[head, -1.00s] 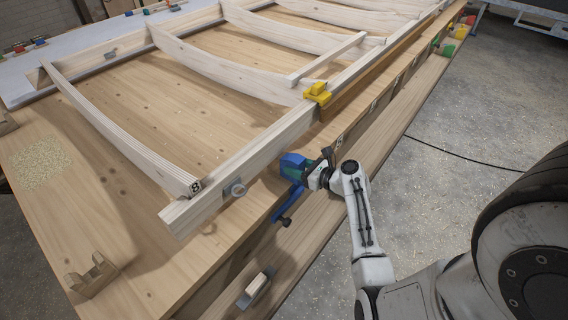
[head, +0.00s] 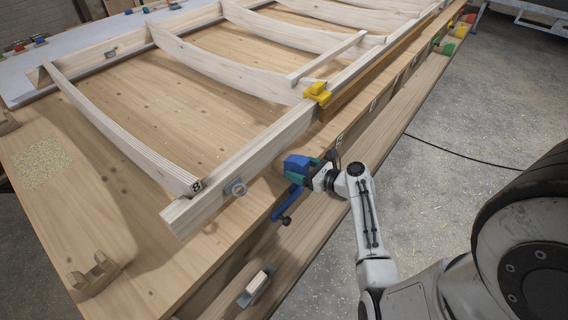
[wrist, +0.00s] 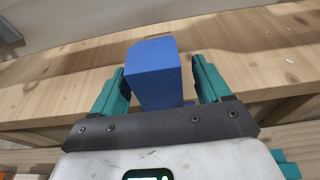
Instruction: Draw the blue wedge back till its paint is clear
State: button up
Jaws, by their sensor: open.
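The blue wedge (wrist: 155,72) is a solid blue block in the wrist view, standing between my two teal fingers. It also shows in the head view (head: 297,162), just outside the pale wooden beam at the bench's near edge. My gripper (wrist: 160,68) is open around it, one finger on each side. A narrow gap shows at the right finger; the left finger lies very close, and I cannot tell if it touches. In the head view my gripper (head: 314,176) partly hides the wedge's lower side. The wedge's far end is hard to make out.
A blue bar (head: 287,204) with a dark knob hangs just below my gripper. A wooden block (head: 254,284) lies on the lower ledge. The concrete floor right of the bench is open, crossed by a cable.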

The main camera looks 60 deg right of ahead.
jog(key=shift+s+a+r+p, duration=0.15)
jog(key=shift+s+r+p, duration=0.35)
jog(key=shift+s+p, duration=0.25)
jog(key=shift+r+p+v, duration=0.2)
jog(key=shift+p+v, duration=0.7)
jog(key=shift+v, duration=0.55)
jog(key=shift+r+p+v, duration=0.15)
jog(key=shift+p+v, duration=0.75)
jog(key=shift+v, duration=0.5)
